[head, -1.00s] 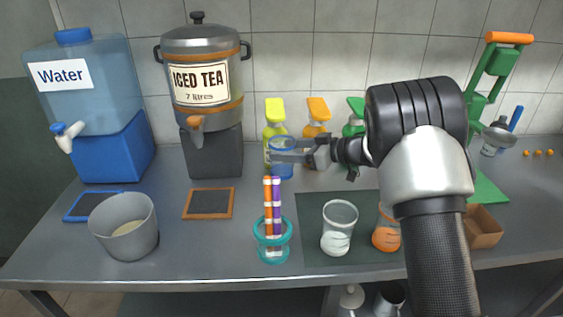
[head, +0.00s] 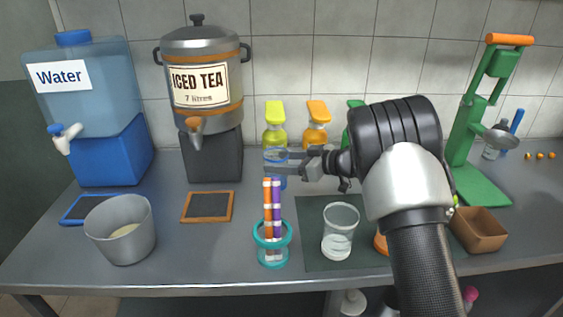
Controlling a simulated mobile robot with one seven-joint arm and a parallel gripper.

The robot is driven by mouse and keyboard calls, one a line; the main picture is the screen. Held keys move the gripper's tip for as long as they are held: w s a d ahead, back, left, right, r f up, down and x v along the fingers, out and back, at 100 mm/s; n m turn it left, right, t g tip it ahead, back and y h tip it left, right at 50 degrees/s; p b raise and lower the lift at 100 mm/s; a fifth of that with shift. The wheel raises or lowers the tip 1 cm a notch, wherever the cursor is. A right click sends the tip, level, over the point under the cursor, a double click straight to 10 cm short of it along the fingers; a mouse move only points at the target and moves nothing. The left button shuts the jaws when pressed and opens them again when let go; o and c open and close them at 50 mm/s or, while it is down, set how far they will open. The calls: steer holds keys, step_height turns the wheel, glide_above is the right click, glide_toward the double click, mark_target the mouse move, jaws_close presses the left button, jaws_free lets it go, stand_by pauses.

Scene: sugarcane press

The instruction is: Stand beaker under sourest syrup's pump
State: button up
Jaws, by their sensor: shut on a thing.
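My gripper (head: 275,162) is shut on a small clear beaker with a blue tint (head: 279,182), upright at the back of the counter. The beaker is in front of the pump bottle with a yellow head (head: 275,111), overlapping its lower part. I cannot tell whether its base touches the counter. An orange-headed pump bottle (head: 317,112) stands to the right. A green-headed pump bottle (head: 355,108) is further right, mostly hidden by my arm. I can read no labels on these bottles.
A teal holder with coloured tubes (head: 272,238) stands in front of the gripper. A clear glass (head: 340,231) stands on a dark mat (head: 313,214). An iced tea urn (head: 202,75), a water dispenser (head: 78,90) and a grey pot (head: 120,230) are left. A green press (head: 480,130) is right.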

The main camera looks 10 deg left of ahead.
steer(key=o, duration=1.2)
